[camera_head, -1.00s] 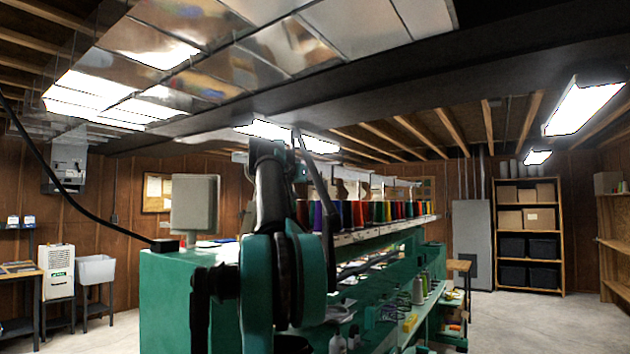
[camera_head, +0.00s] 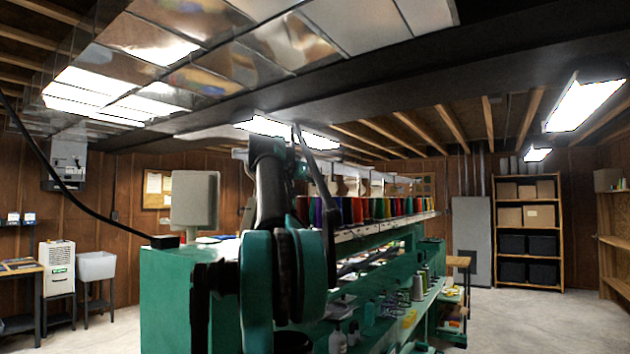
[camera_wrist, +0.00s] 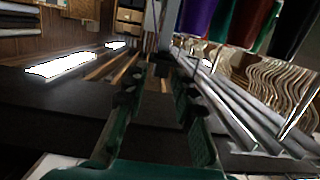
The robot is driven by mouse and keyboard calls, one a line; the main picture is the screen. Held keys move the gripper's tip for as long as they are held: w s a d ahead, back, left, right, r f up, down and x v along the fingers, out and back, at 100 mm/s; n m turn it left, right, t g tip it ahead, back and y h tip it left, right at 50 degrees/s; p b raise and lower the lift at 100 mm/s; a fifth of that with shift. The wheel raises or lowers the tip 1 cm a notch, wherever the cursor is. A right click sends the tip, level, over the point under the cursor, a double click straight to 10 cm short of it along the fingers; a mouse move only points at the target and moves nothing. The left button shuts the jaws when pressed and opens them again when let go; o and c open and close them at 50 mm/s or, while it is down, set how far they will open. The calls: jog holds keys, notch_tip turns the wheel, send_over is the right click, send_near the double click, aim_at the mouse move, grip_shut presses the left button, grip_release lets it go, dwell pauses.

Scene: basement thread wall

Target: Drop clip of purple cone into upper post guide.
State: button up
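The purple cone (camera_head: 318,210) stands in the row of thread cones on the long green machine. It also shows at the top of the wrist view (camera_wrist: 198,18), which looks upside down. In the wrist view the two dark green fingers of my gripper (camera_wrist: 158,88) stand apart, with background showing between them. A small dark shape (camera_wrist: 162,66) lies near the tips; I cannot tell what it is. I cannot make out the clip or the upper post guide. In the head view my arm hides the gripper.
The green machine (camera_head: 165,300) fills the middle, with spools and bottles on its lower shelf. Pale rails run above the cones. Open floor (camera_head: 540,320) lies to the right.

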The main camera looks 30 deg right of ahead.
jog(key=shift+o, duration=0.6)
jog(key=v, duration=1.2)
jog(key=s+a+f+n+y, duration=0.1)
jog(key=a+f+n+y, duration=0.2)
jog(key=f, duration=1.1)
jog(key=s+a+f+n+g+y, duration=0.15)
jog(key=a+f, duration=0.35)
jog(key=f, duration=0.9)
jog(key=a+f+n+t+y, duration=0.1)
jog(key=a+f+n+y, duration=0.2)
jog(key=f, duration=1.2)
jog(key=s+a+f+n+y, duration=0.2)
jog(key=s+a+f, duration=0.4)
jog(key=f, duration=0.4)
jog(key=s+a+f+n+g+y, duration=0.1)
jog(key=s+a+f+n+y, duration=0.1)
jog(key=s+a+f, duration=0.4)
jog(key=s+a+f+n+y, duration=0.2)
jog(key=s+a+f, duration=0.5)
jog(key=f, duration=0.7)
jog(key=shift+s+f+y, duration=0.2)
jog(key=shift+s+y, duration=0.55)
jog(key=shift+s, duration=0.05)
jog(key=shift+a, duration=0.1)
